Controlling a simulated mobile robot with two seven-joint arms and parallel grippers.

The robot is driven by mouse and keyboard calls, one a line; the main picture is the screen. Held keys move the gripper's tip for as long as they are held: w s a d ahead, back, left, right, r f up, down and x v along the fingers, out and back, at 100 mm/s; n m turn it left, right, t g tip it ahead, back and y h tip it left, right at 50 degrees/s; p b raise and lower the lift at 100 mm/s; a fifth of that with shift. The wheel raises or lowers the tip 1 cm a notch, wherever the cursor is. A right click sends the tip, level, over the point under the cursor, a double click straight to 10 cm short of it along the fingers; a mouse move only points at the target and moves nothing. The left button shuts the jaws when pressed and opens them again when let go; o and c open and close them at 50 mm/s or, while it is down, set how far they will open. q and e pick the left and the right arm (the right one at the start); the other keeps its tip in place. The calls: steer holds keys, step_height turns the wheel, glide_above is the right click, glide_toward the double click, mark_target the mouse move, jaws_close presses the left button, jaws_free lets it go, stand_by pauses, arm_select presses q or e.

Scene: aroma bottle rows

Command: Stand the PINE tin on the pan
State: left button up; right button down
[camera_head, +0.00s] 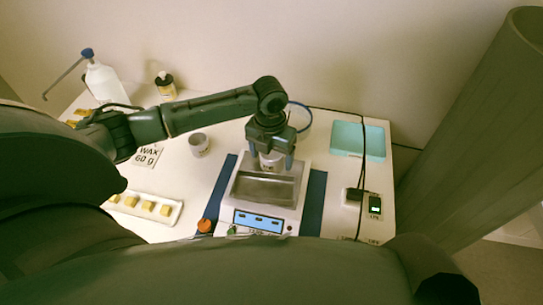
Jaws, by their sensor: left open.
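My left gripper (270,150) points down over the back part of the scale, with its fingers open on either side of a small pale tin (270,162). The gripper covers the tin's top, and its label is too small to read, so I cannot tell if it is PINE. The tin looks upright at the back edge of the grey metal pan (264,190); I cannot tell exactly how its base meets the pan. The front of the pan is bare. My right gripper is not in view.
The scale has a lit blue display (258,222) and sits on a blue mat (314,204). A teal tray (358,140) is at the right, beside a black cable. A clear bowl (299,118) is behind the gripper. Yellow cubes (148,206), a small bottle (165,84) and a white wash bottle (103,82) are left.

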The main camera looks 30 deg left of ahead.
arm_select(q)
step_height(320, 180, up, 11)
steer(key=shift+a+r+b, duration=0.15)
steer(key=shift+r+b, duration=0.05)
steer(key=shift+b, duration=0.15)
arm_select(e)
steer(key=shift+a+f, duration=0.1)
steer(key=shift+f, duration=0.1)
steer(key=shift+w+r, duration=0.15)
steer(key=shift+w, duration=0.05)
